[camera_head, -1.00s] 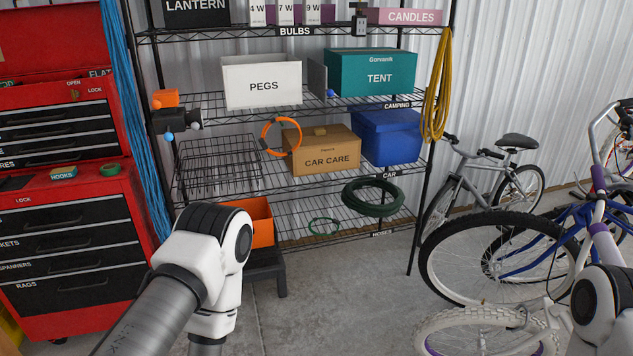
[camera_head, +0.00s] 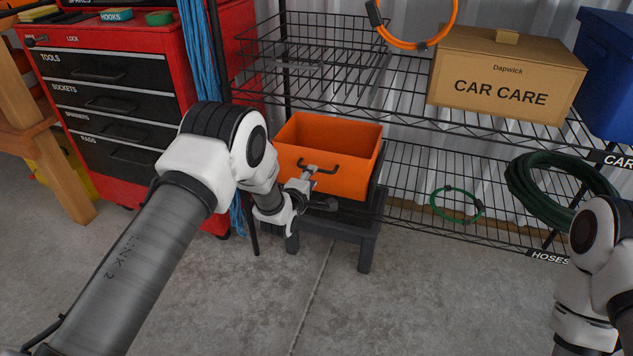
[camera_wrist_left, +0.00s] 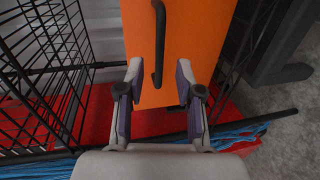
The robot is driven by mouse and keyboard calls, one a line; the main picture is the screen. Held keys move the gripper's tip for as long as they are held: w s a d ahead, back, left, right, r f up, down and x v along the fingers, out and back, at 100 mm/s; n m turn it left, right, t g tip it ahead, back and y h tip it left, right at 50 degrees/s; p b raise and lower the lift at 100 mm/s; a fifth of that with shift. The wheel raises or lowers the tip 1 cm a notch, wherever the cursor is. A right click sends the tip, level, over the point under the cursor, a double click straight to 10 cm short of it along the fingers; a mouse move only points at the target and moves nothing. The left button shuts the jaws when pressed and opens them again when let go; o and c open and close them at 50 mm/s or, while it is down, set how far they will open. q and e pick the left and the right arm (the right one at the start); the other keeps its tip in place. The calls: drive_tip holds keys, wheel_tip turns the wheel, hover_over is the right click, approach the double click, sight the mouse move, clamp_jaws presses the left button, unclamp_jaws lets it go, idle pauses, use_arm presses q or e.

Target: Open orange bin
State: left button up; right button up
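The orange bin (camera_head: 345,178) sits on a low black stool (camera_head: 368,235) in front of the wire shelf. Its top looks open, with the inner walls showing. A dark bar handle (camera_head: 325,170) is on its front face. My left gripper (camera_head: 316,190) is at that front face, close to the handle. In the left wrist view the gripper (camera_wrist_left: 157,82) is open, and the handle (camera_wrist_left: 158,45) lies between and just beyond the fingertips. The orange face (camera_wrist_left: 140,60) fills the middle there. I cannot tell whether the fingers touch it. My right gripper is out of view.
A red tool chest (camera_head: 115,115) stands to the left, with blue rope (camera_head: 197,50) hanging beside it. Wire shelves hold a car care box (camera_head: 510,85) and green hoses (camera_head: 545,190). The concrete floor (camera_head: 330,310) in front is clear.

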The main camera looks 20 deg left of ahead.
sight(327, 158)
use_arm(q)
drive_tip(key=b+x, duration=0.1)
drive_tip(key=x, duration=0.4)
drive_tip(key=shift+w+f+b, duration=0.1)
drive_tip(key=shift+w+b, duration=0.25)
clamp_jaws()
